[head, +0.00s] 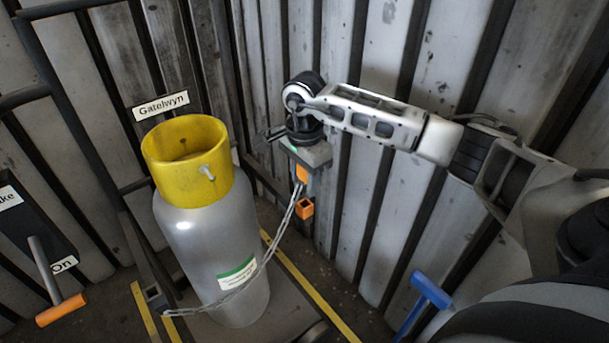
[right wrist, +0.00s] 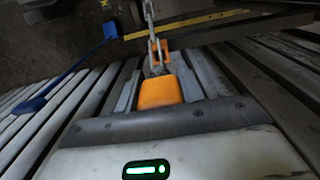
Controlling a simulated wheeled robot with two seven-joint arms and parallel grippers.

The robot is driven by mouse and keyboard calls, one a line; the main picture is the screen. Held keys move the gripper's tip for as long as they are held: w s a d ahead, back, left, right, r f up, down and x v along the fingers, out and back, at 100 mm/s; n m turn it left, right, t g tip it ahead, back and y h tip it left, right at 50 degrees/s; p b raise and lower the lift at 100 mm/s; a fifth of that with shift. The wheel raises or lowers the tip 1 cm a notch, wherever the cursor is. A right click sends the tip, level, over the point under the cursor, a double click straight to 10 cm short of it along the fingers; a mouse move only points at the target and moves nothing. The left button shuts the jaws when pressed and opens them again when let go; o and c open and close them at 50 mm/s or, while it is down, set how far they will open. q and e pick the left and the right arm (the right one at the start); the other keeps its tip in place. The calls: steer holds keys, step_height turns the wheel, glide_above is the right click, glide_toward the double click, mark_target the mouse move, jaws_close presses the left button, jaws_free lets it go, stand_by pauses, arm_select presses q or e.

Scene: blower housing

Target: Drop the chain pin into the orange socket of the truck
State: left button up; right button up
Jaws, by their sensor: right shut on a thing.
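My right gripper (head: 302,160) reaches in from the right, points down and is shut on the orange chain pin (head: 301,173). In the right wrist view the orange pin (right wrist: 160,92) sits between the grey fingers, with the chain (right wrist: 152,25) running from it. In the head view the chain (head: 272,252) sags past the cylinder to the truck's near edge. The orange socket (head: 304,208) shows just below the pin in the head view. Its orange edge (right wrist: 154,56) shows beyond the pin in the wrist view, partly hidden by chain and pin. My left gripper is not in view.
A grey gas cylinder (head: 205,250) with a yellow collar (head: 188,160) stands on the truck, left of my gripper. A corrugated metal wall (head: 345,200) is close behind. A blue-handled tool (head: 430,290) is at lower right; an orange-ended lever (head: 60,310) is at lower left.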

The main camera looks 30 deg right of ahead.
mark_target(305, 190)
steer(key=shift+f+b, duration=0.4)
steer(key=shift+f, duration=0.3)
steer(key=shift+f+b, duration=0.45)
steer(key=shift+f, duration=0.2)
steer(key=shift+f+b, duration=0.4)
steer(key=shift+f, duration=0.1)
steer(key=shift+f+b, duration=0.5)
steer(key=shift+f, duration=0.5)
steer(key=shift+f+b, duration=0.15)
steer(key=shift+b, duration=0.2)
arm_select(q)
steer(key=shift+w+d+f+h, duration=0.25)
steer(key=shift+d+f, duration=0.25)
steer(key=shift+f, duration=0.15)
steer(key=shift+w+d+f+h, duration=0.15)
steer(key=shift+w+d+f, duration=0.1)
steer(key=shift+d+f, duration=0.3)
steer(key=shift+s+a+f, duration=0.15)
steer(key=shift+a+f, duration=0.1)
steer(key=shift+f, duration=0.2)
arm_select(e)
steer(key=shift+f, duration=0.15)
